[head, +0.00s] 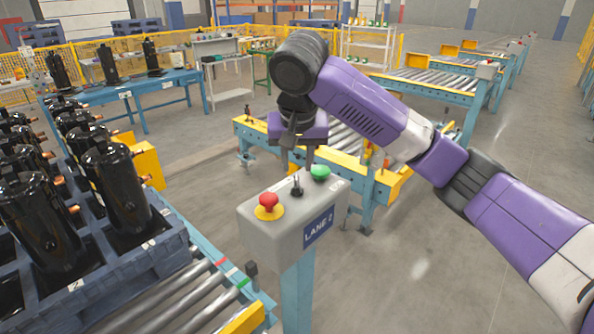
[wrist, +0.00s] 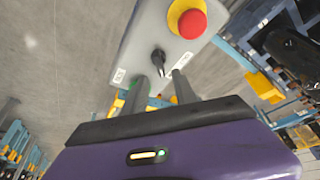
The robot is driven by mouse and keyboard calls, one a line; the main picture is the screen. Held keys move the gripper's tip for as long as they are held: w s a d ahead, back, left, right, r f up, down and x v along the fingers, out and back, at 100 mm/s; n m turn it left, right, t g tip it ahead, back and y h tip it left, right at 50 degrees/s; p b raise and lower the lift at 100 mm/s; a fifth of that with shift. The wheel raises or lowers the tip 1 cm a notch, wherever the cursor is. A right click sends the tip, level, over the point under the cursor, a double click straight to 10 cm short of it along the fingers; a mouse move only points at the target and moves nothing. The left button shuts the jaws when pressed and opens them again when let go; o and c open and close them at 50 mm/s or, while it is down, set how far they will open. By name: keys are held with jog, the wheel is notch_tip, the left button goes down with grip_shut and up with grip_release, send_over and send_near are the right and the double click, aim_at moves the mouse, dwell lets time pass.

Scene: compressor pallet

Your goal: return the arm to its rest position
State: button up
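My arm reaches in from the right in the head view, bent over a grey control box (head: 290,222) labelled LANE 2. My gripper (head: 298,158) points down just above the back of the box, close to the green button (head: 320,172). In the wrist view its two fingers (wrist: 158,80) stand apart with nothing between them. A black selector switch (head: 297,187) lies beyond the fingertips and also shows in the wrist view (wrist: 158,60). A red button on a yellow base (head: 268,203) sits nearer; I cannot tell whether any finger touches the box.
A blue pallet (head: 150,258) with several black compressors stands at the left on a roller conveyor (head: 185,300). Behind the box is another roller conveyor with yellow ends (head: 385,188). A blue workbench (head: 155,85) stands at the back left. Open floor (head: 420,270) lies right of the box.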

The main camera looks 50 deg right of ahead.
jog(key=shift+s+a+r, duration=0.15)
jog(key=shift+s+r, duration=0.05)
jog(key=shift+r, duration=0.3)
dwell(0.3)
jog(key=w+a+r+n+t+y, duration=0.1)
jog(key=w+a+r+n+t, duration=0.25)
jog(key=w, duration=0.35)
jog(key=w+a+r+n+t+y+b, duration=0.1)
jog(key=w+a+r+n+t+y, duration=0.15)
jog(key=a+t, duration=0.35)
jog(key=w+a+r+n+t+y+b, duration=0.1)
jog(key=a+r+t+y, duration=0.35)
jog(key=a, duration=0.25)
jog(key=s+a+f+g+h+b, duration=0.1)
jog(key=s+a+f, duration=0.1)
jog(key=s+f, duration=1)
jog(key=s+a+f+n+h+b, duration=0.1)
jog(key=s+a+f+h+b, duration=0.1)
jog(key=s+f, duration=1)
jog(key=s+a+f+g+h+b, duration=0.1)
jog(key=s+a+f+b, duration=0.1)
jog(key=s+f, duration=1.1)
jog(key=s, duration=1.1)
jog(key=shift+n+g+h, duration=0.3)
jog(key=shift+n+h, duration=0.1)
